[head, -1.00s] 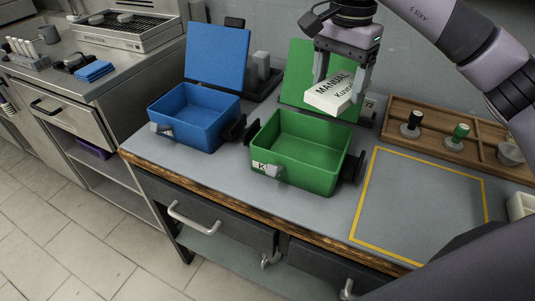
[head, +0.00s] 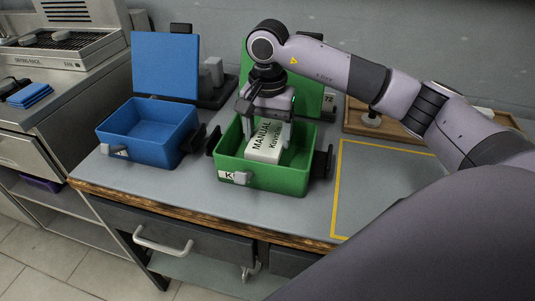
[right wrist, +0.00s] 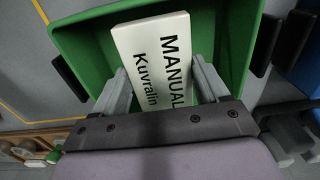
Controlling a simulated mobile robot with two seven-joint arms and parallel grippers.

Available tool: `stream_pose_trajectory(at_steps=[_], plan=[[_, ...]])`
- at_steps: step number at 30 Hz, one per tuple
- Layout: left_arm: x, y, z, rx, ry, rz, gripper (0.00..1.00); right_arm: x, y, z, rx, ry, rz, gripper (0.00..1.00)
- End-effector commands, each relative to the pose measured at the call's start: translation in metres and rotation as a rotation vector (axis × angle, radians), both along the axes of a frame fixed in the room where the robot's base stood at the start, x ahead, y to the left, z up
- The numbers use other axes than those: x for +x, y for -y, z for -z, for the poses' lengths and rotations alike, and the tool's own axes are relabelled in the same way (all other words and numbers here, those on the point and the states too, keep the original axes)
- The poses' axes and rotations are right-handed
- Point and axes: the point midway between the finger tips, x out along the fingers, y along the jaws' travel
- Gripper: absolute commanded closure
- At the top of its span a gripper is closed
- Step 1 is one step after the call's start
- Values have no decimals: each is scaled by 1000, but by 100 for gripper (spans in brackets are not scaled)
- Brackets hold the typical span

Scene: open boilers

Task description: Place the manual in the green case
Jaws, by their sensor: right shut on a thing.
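The manual (head: 264,151) is a white block with black lettering, "MANUAL" and "Kuvralin". My right gripper (head: 266,134) is shut on it and holds it inside the open green case (head: 262,178). In the right wrist view the manual (right wrist: 155,50) sits between the two fingers, with the green case wall (right wrist: 85,50) around it. Whether the manual touches the case floor cannot be told. The green lid stands up behind the case, partly hidden by my right arm. My left gripper is not in view.
An open blue case (head: 150,130) stands to the left, its lid upright. A yellow-outlined area (head: 375,190) on the bench at right looks clear where visible. A wooden tray (head: 355,119) lies behind it, partly covered by my right arm. A grill stands at far left.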

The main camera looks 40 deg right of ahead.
Motion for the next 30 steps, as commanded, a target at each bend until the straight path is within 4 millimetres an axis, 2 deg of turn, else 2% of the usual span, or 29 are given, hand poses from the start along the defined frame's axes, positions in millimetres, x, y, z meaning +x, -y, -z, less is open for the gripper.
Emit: stream_pose_trajectory(at_steps=[1, 8, 15, 26, 27, 29, 30], plan=[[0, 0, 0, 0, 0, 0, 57, 0, 0, 8, -1, -1, 1, 60], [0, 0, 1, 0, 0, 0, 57, 0, 0, 24, 0, 0, 1, 60], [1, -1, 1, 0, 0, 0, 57, 0, 0, 58, -1, -1, 0, 60], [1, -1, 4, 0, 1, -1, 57, 0, 0, 63, 0, 1, 0, 60], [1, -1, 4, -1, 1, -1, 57, 0, 0, 64, 0, 1, 0, 23], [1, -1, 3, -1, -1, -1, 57, 0, 0, 63, 0, 1, 0, 3], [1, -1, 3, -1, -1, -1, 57, 0, 0, 63, 0, 1, 0, 1]])
